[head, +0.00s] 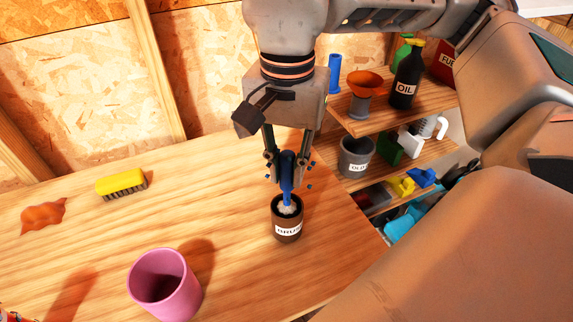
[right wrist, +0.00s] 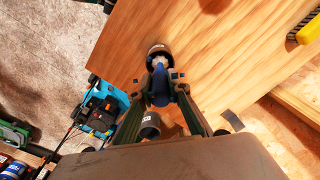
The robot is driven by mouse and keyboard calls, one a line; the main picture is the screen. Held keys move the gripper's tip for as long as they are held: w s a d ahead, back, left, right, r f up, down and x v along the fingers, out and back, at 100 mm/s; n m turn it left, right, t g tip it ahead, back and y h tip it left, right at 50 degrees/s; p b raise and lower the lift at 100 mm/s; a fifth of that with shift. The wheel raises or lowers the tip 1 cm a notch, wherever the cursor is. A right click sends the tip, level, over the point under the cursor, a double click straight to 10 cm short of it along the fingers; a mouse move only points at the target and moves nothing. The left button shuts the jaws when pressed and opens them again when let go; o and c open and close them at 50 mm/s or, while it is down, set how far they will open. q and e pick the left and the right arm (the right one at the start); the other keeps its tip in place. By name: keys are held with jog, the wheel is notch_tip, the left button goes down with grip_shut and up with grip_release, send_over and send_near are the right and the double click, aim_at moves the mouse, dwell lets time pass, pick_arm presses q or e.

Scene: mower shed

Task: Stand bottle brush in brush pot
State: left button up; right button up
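The bottle brush (head: 287,172) has a blue handle and pale bristles. It stands roughly upright with its bristle end in the mouth of the dark brown brush pot (head: 288,232), which stands on the wooden bench. My right gripper (head: 288,177) is above the pot with its fingers on either side of the handle. A gap shows between fingers and handle, so it looks open. The right wrist view shows the blue handle (right wrist: 160,86) between the spread fingers and the pot (right wrist: 158,49) beyond. The bristles' lower part is hidden inside the pot. My left gripper is out of view.
A pink cup (head: 165,288) stands at the bench's front. A yellow scrubbing brush (head: 121,183) and an orange-brown cloth (head: 43,215) lie at the left. Shelves right of the bench hold an oil bottle (head: 406,78), an orange funnel (head: 366,82) and a grey pot (head: 356,158).

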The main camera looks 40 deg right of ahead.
jog(key=o, duration=0.5)
notch_tip(320, 180, up, 12)
dwell(0.4)
jog(key=shift+s, duration=0.1)
dwell(0.6)
